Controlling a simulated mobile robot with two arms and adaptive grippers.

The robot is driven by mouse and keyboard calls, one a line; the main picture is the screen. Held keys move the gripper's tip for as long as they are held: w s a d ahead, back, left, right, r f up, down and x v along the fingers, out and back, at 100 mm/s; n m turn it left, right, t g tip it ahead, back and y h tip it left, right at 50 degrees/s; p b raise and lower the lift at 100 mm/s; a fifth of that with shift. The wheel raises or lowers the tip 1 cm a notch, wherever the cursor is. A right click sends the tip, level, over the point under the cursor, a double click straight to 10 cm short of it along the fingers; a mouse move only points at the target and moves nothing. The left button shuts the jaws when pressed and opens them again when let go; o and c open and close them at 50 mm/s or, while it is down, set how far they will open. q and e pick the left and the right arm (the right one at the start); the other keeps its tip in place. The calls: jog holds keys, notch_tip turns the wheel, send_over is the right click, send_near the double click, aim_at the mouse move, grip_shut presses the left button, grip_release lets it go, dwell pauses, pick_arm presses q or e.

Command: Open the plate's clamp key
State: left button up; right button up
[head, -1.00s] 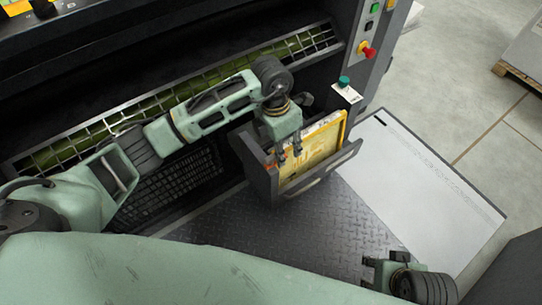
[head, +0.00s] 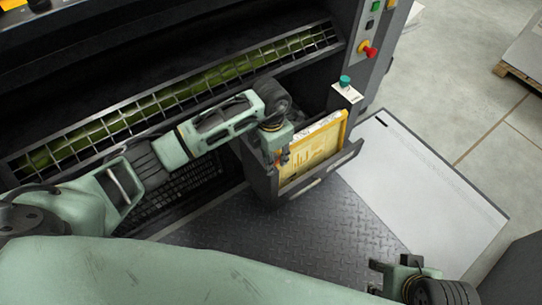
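A yellow plate-like panel (head: 318,150) stands upright in an open dark grey bin (head: 318,181) on the machine's front. My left gripper (head: 282,159) points down at the panel's left end, over the bin. Its fingertips are small and overlap the bin's corner, so I cannot tell whether they are open or touch anything. I cannot make out a clamp key with certainty; the bin's left corner is largely hidden by the gripper. My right gripper (head: 375,277) is open and empty at the bottom right, well away from the bin.
A green knob (head: 345,81) on a white label and a red button (head: 369,52) sit on the machine's right side. A pale sheet-like panel (head: 430,180) lies right of the dark treadplate floor (head: 310,230). A long grille (head: 190,92) runs behind my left arm.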

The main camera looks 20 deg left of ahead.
pick_arm(q)
jog(key=shift+c, duration=0.5)
grip_shut()
